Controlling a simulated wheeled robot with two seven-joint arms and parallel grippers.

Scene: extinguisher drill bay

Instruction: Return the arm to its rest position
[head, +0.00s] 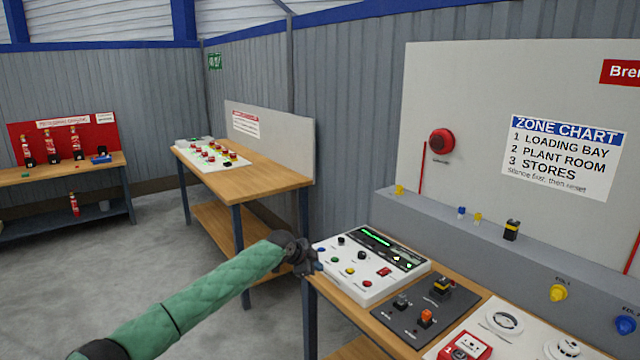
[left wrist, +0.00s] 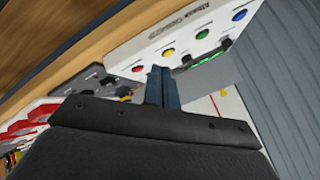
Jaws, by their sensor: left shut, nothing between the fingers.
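My left arm, in a green sleeve, reaches in from the lower left of the head view. My left gripper (head: 312,266) is at the left edge of the white control panel (head: 372,288), shut and empty. The panel has several coloured buttons and a green-lit display. In the left wrist view the closed fingers (left wrist: 162,86) point toward the panel (left wrist: 190,38), with its buttons beyond them. I cannot tell from these views whether the fingertips touch the panel. My right gripper is not in view.
A dark switch plate (head: 412,312) and a red call point (head: 464,346) lie right of the panel on the wooden bench. A grey ledge (head: 470,235) runs behind. A second bench (head: 262,178) stands further back. The floor at left is clear.

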